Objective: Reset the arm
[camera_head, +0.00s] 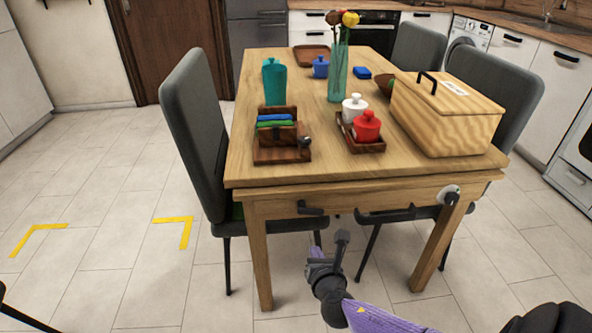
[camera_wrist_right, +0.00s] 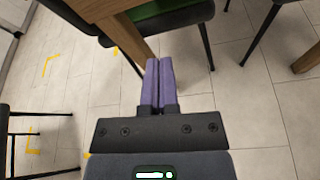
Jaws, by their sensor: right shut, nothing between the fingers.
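My right gripper (camera_head: 341,240) reaches in from the lower right of the head view, in front of the table's front edge and below its top. In the right wrist view its two purple fingers (camera_wrist_right: 159,85) lie together with nothing between them, above the tiled floor near a table leg. My purple and black right arm (camera_head: 375,317) runs back to the lower right corner. My left gripper does not show in the head view.
The wooden table (camera_head: 350,177) holds a lidded wooden box (camera_head: 440,120), a teal bottle (camera_head: 274,84), a glass vase (camera_head: 337,75) and a red lidded pot (camera_head: 366,127). Grey chairs (camera_head: 195,130) stand around it. Floor with yellow marks (camera_head: 180,220) is clear at left.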

